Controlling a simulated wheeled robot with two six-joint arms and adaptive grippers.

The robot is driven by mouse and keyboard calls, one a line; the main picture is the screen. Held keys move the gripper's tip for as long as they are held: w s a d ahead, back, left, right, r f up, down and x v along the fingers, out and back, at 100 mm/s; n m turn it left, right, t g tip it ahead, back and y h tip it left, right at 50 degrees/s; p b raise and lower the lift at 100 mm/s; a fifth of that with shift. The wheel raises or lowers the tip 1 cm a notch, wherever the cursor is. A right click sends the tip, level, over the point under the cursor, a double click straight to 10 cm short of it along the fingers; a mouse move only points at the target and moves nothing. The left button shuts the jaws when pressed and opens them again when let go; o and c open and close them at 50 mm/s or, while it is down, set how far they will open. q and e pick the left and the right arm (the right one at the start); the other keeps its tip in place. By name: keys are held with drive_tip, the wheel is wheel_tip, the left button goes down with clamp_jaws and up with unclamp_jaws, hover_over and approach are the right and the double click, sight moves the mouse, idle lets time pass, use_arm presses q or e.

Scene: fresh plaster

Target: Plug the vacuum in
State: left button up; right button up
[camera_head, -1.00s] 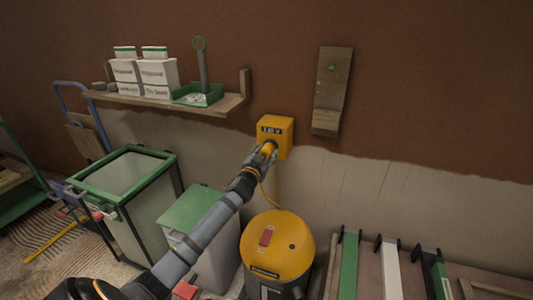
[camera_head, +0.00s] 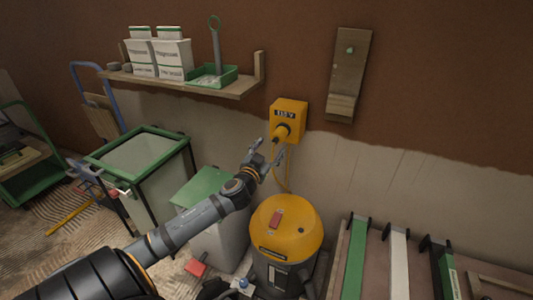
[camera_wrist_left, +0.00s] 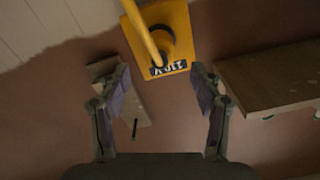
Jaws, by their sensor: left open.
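A yellow wall socket box (camera_head: 288,118) labelled 110 V is on the wall. A yellow plug (camera_head: 281,132) sits in its front, and a yellow cable (camera_head: 289,172) hangs from it toward the vacuum. The vacuum (camera_head: 286,228), with a yellow top and dark body, stands on the floor below the box. My left gripper (camera_head: 266,157) is open and empty, below and left of the plug and apart from it. In the left wrist view the box (camera_wrist_left: 181,22) and plug (camera_wrist_left: 158,40) show beyond the open fingers (camera_wrist_left: 160,92). My right gripper is not seen.
A wooden shelf (camera_head: 225,90) with white boxes and a green tray is on the wall at left. A green-lidded bin (camera_head: 202,187) and a green-rimmed container (camera_head: 140,155) stand below. A wooden board (camera_head: 347,75) hangs right of the box. A rack of long strips (camera_head: 398,262) is at lower right.

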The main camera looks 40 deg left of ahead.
use_arm(q)
drive_tip(key=shift+v, duration=1.55)
drive_tip(key=shift+f, duration=0.1)
